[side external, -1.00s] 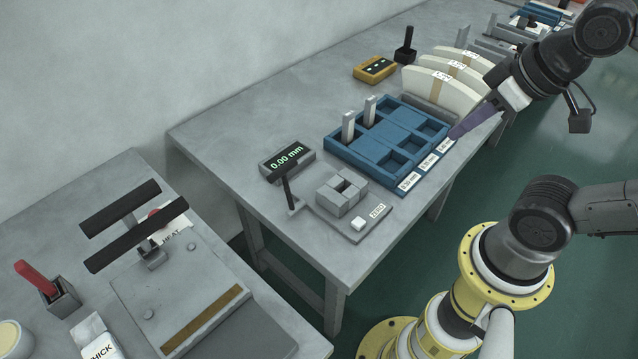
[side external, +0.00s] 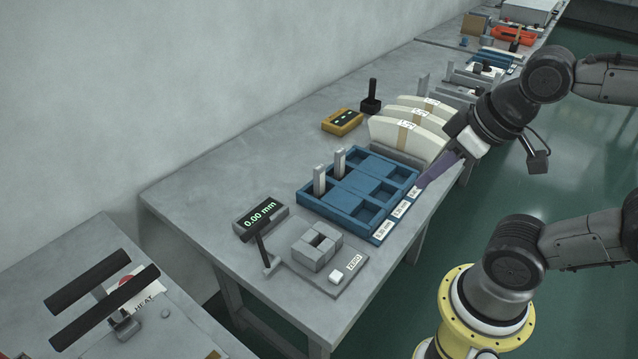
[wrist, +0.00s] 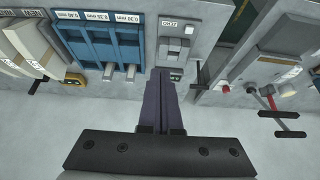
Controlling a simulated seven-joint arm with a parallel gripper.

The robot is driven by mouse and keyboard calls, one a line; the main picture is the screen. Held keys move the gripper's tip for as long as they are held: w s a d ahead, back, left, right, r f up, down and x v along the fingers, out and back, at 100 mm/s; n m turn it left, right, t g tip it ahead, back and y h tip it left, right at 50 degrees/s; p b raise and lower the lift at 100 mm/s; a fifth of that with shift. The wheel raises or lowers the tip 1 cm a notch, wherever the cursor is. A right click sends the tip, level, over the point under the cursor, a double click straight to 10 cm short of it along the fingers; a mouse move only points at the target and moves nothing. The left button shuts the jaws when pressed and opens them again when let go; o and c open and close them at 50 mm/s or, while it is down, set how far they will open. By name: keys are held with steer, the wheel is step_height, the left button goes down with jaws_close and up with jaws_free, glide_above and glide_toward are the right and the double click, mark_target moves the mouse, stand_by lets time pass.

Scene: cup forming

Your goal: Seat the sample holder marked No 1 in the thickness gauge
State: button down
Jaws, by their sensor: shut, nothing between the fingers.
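Two light grey upright sample holders stand in the back row of the blue tray (side external: 342,207), one nearer the gauge (side external: 319,180) and one beside it (side external: 339,161). They also show in the wrist view (wrist: 108,71) (wrist: 131,72). No "No 1" mark is legible on either. The thickness gauge (side external: 317,246) is a grey block with an empty-looking dark slot on a plate. Its display (side external: 262,217) reads 0.00 mm. My gripper (side external: 419,186) has purple fingers, shut and empty, pointing down-left by the tray's labelled front edge. It also shows in the wrist view (wrist: 160,72).
White curved pieces (side external: 408,132) in a rack stand behind the tray, close to my gripper. A yellow box (side external: 342,121) and a black-handled item (side external: 371,98) are farther back. A ZERO button (side external: 339,277) is on the gauge plate. A heat press (side external: 105,312) is on the left table.

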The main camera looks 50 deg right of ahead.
steer(key=c, duration=0.7)
jaws_free()
